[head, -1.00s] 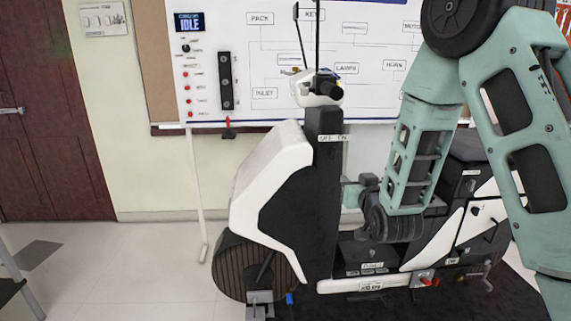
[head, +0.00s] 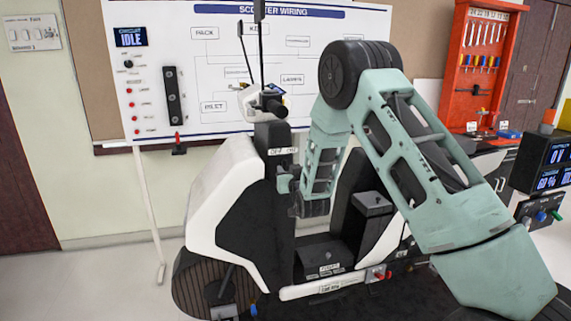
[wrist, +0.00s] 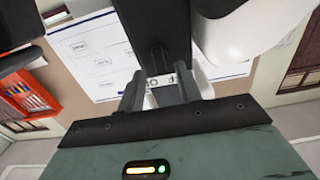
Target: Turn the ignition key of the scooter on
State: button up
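The scooter has a white front shield (head: 222,190) and a dark steering column (head: 272,140). An OFF/ON label (head: 282,151) sits on the column's rider side; part of it also shows between my fingers in the wrist view (wrist: 165,80). My gripper (head: 284,184) is at the column's rider side, just below the label. In the wrist view my gripper (wrist: 165,92) has its two fingers apart, pointing at the column. A dark shape lies between them; I cannot tell whether it is the ignition key. The key is not clearly visible in either view.
The handlebar (head: 268,102) is above the gripper. A wiring board (head: 215,60) reading IDLE stands behind the scooter. A red tool cabinet (head: 480,60) and a display box (head: 548,160) are farther right.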

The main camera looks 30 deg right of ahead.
aim_at(285, 166)
jog(key=shift+x, duration=1.7)
grip_shut()
jog(key=c, duration=0.7)
grip_release()
jog(key=shift+c, duration=0.2)
